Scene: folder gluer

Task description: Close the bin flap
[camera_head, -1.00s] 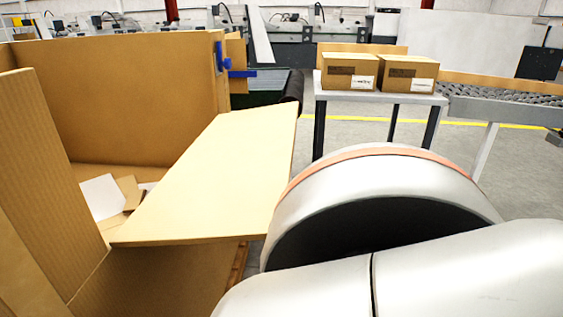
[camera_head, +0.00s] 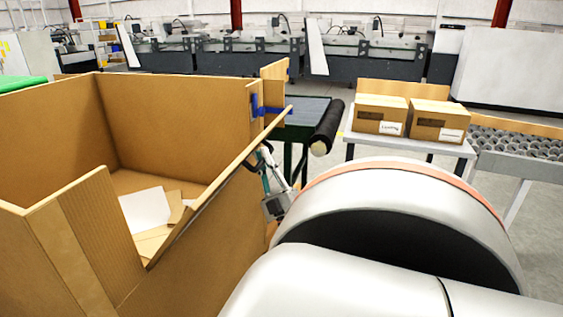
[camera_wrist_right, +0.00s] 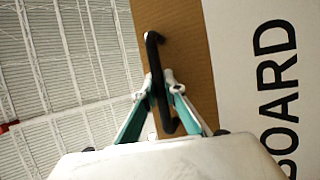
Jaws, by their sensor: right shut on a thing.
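The bin (camera_head: 175,95) is a large open-topped cardboard box at the left of the head view. Its flap (camera_head: 222,183), on the near right side, shows almost edge-on and leans outward a little over its opening. My right gripper (camera_head: 268,185) is outside the bin, against the flap's outer side. In the right wrist view, the fingers of my right gripper (camera_wrist_right: 160,82) are closed around a black bar handle (camera_wrist_right: 153,50) on the brown flap face (camera_wrist_right: 185,45). My left gripper is not in view.
White and brown scraps (camera_head: 145,210) lie inside the bin. A blue latch (camera_head: 270,110) sits at the bin's far right corner. A black roller (camera_head: 328,127) and a table (camera_head: 360,143) with two cartons stand beyond. My right arm fills the lower right.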

